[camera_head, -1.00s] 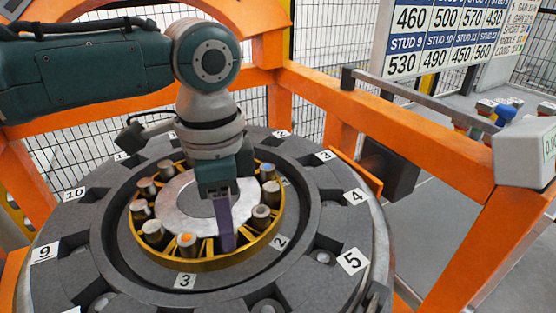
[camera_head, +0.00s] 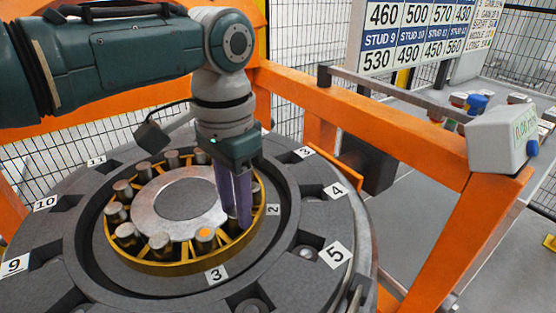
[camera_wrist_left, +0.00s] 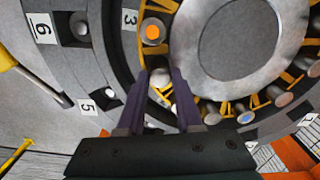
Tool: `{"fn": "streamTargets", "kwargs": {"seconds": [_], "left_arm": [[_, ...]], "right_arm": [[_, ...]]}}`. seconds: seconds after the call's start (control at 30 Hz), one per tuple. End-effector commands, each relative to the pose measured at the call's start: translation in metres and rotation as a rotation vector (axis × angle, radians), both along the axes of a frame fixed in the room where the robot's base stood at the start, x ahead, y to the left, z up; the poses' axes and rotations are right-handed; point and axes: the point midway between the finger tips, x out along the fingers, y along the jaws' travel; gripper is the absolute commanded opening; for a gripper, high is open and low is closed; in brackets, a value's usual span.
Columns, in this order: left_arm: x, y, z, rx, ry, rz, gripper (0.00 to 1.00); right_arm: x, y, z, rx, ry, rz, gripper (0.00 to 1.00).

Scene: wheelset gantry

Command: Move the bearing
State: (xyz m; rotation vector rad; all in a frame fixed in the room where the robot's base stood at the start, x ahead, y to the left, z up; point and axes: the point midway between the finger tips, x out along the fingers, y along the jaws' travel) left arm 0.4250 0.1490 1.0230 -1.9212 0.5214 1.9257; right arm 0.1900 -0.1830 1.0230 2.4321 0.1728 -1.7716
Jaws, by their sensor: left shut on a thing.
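The bearing is a yellow cage (camera_head: 165,267) with several grey rollers around a pale metal disc (camera_head: 165,216). One roller has an orange top (camera_head: 205,237). It also shows in the wrist view (camera_wrist_left: 152,33). My left gripper (camera_head: 238,224) reaches down into the right front of the cage with its purple fingers. In the wrist view my left gripper (camera_wrist_left: 162,76) has a pale roller and part of the yellow cage between its fingertips. The exact contact is partly hidden. My right gripper is not in view.
A dark inner ring with tags 2 (camera_head: 273,210) and 3 (camera_head: 216,274) surrounds the cage. A wider numbered ring (camera_head: 310,225) with pockets lies outside it. Orange gantry beams (camera_head: 400,137) stand behind and at right. A grey display box (camera_head: 503,137) sits on the right beam.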

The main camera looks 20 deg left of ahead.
Motion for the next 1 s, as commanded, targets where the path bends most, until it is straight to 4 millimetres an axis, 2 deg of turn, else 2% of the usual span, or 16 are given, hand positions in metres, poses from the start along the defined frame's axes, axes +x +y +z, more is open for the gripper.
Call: {"fn": "streamTargets", "kwargs": {"seconds": [0.3,0.87,0.9,1.0], "left_arm": [[0.0088,-0.0027,-0.0003,-0.003,-0.007,0.068,0.0],[0.0104,-0.0025,-0.0002,-0.002,-0.007,0.083,0.0],[0.0103,-0.0023,-0.0002,-0.002,-0.007,0.083,0.37],[0.0101,-0.0022,-0.0002,-0.001,-0.005,0.083,0.48]], "right_arm": [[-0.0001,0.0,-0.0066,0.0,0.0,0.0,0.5],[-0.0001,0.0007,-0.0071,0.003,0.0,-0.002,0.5],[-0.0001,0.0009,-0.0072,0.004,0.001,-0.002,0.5],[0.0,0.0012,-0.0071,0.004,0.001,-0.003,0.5]]}}
